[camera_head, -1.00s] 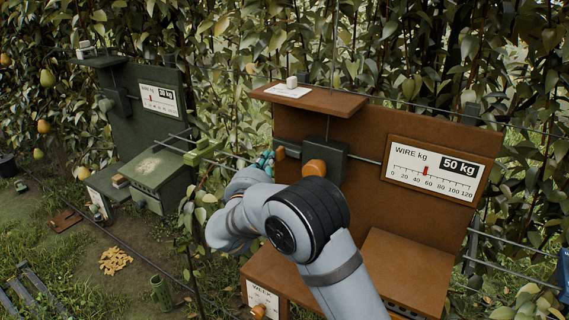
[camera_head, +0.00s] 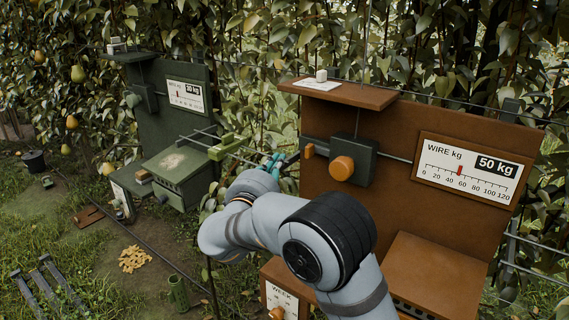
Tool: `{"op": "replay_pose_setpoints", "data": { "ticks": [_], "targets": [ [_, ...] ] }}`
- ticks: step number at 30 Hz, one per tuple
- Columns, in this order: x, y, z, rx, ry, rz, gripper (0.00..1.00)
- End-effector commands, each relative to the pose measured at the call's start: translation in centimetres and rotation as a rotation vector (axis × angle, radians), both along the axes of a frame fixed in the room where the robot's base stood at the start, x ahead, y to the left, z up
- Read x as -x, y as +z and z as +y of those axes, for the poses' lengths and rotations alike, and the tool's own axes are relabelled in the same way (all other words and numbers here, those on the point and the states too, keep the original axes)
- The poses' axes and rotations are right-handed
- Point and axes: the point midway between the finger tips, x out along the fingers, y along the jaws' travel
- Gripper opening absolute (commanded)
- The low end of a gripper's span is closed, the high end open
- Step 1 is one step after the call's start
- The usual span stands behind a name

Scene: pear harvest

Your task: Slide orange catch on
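A small orange catch (camera_head: 309,151) sits at the left side of a dark green box (camera_head: 362,160) on the brown wire board (camera_head: 330,215). A larger round orange knob (camera_head: 342,168) is on the front of that box. A thin wire runs through the box across the board.
The board's gauge (camera_head: 468,168) reads "50 kg", its red mark near 60. A second, green board (camera_head: 160,120) stands at left, with a light green clamp (camera_head: 228,147) on rods beside my gripper. A brown ledge (camera_head: 340,92) overhangs the box. Dense foliage is behind.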

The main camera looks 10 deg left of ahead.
Motion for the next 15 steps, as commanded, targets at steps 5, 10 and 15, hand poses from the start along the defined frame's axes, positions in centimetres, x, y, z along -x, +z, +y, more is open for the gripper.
{"op": "replay_pose_setpoints", "data": {
  "ticks": [5,10,15],
  "targets": [
    [2.8,-0.2,0.5,-0.001,0.003,0.000,0.00],
    [4.0,-0.1,0.6,0.000,0.001,0.000,0.00],
    [4.2,0.0,0.6,0.001,0.001,0.001,0.00]
  ]
}}
